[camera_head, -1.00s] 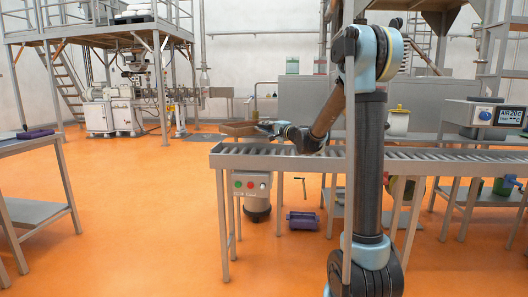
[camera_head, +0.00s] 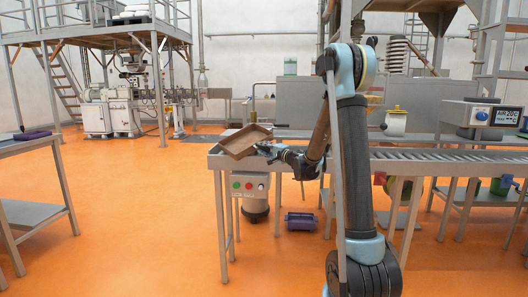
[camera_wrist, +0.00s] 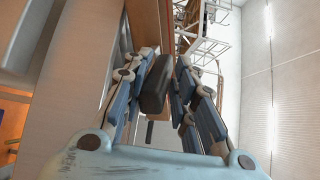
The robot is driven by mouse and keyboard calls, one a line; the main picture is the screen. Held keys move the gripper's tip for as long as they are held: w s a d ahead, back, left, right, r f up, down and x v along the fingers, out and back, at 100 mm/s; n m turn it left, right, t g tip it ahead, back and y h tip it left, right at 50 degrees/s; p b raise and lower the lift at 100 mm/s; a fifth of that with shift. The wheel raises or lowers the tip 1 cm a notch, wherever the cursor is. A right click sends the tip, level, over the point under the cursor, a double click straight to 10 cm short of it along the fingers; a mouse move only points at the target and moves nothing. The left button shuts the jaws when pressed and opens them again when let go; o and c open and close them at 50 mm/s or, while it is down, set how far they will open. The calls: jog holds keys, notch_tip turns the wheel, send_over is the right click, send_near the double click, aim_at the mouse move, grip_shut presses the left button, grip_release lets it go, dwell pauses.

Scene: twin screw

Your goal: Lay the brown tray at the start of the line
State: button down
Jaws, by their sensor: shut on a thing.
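The brown tray (camera_head: 246,141) is shallow and open, and it is tilted in the head view, above the left end of the grey roller line (camera_head: 216,161). My gripper (camera_head: 268,150) is shut on the tray's near right edge. In the wrist view my gripper (camera_wrist: 160,85) has its dark finger pads close together at the brown tray edge (camera_wrist: 152,22). The tray's underside and its gap to the rollers cannot be made out.
A control box with red and green buttons (camera_head: 249,185) hangs under the line's left end. A side table (camera_head: 30,143) is at the left, with open orange floor between.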

jog(key=c, duration=1.5)
grip_release()
jog(key=shift+f, duration=0.15)
jog(key=shift+c, duration=0.2)
jog(key=shift+a, duration=0.1)
